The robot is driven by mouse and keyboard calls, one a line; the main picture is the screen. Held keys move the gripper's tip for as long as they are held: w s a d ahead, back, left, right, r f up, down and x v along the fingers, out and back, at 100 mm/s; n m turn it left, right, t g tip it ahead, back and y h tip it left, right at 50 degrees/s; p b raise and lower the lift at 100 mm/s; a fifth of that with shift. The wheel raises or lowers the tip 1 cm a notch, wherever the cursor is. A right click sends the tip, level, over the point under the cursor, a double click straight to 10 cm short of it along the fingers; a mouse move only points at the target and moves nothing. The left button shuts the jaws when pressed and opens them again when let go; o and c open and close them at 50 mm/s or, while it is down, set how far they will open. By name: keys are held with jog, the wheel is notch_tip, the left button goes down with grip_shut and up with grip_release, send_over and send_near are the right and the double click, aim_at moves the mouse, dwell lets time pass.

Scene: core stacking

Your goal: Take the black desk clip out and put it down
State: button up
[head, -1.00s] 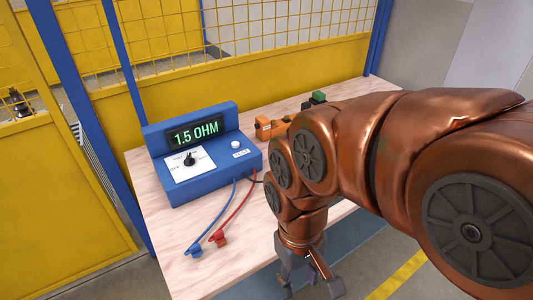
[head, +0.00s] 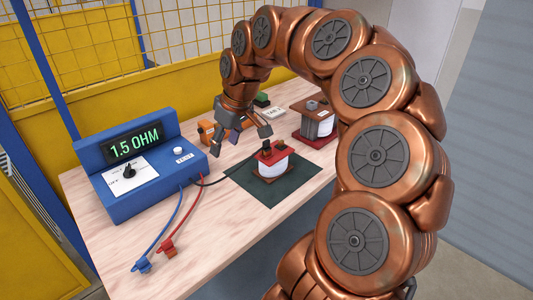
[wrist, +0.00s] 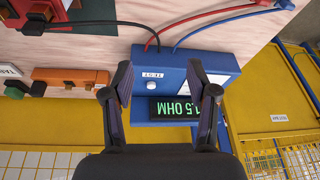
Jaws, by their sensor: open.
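A small black piece (head: 265,146), which looks like the black clip, sits on top of a red-topped core with a white winding (head: 270,167). In the wrist view, a black piece (wrist: 33,27) shows at the upper left, where a black lead ends; whether it grips the core is unclear. My gripper (head: 250,134) is open and empty, above the table and behind the core in the head view. In the wrist view, its open fingers (wrist: 160,88) straddle the view of the blue meter, apart from the clip.
The blue meter (head: 150,185) reads 1.5 OHM, with blue and red leads in front. The core stands on a dark green mat (head: 270,195). A second core (head: 318,122) stands behind it. An orange device (head: 208,132) and a green block (head: 261,99) are at the back.

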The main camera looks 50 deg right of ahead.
aim_at(267, 142)
jog(key=d+f, duration=0.2)
jog(key=d, duration=0.4)
jog(key=d+f+m+b, duration=0.1)
jog(key=d+f, duration=0.1)
jog(key=d, duration=0.4)
jog(key=d+f+m+h, duration=0.1)
jog(key=d+f, duration=0.1)
jog(key=d, duration=0.4)
jog(key=shift+s+t, duration=0.1)
jog(key=shift+t, duration=0.3)
jog(key=shift+w+r+p+x, duration=0.1)
jog(key=shift+w+p+x, duration=0.1)
jog(key=shift+x, duration=0.9)
jog(key=shift+w+r+p+x, duration=0.1)
jog(key=shift+w+p+x, duration=0.1)
jog(key=shift+x, duration=0.9)
jog(key=shift+w+p+x, duration=0.1)
jog(key=shift+p+x, duration=0.1)
jog(key=shift+x, duration=0.9)
jog(key=shift+c, duration=0.3)
grip_shut()
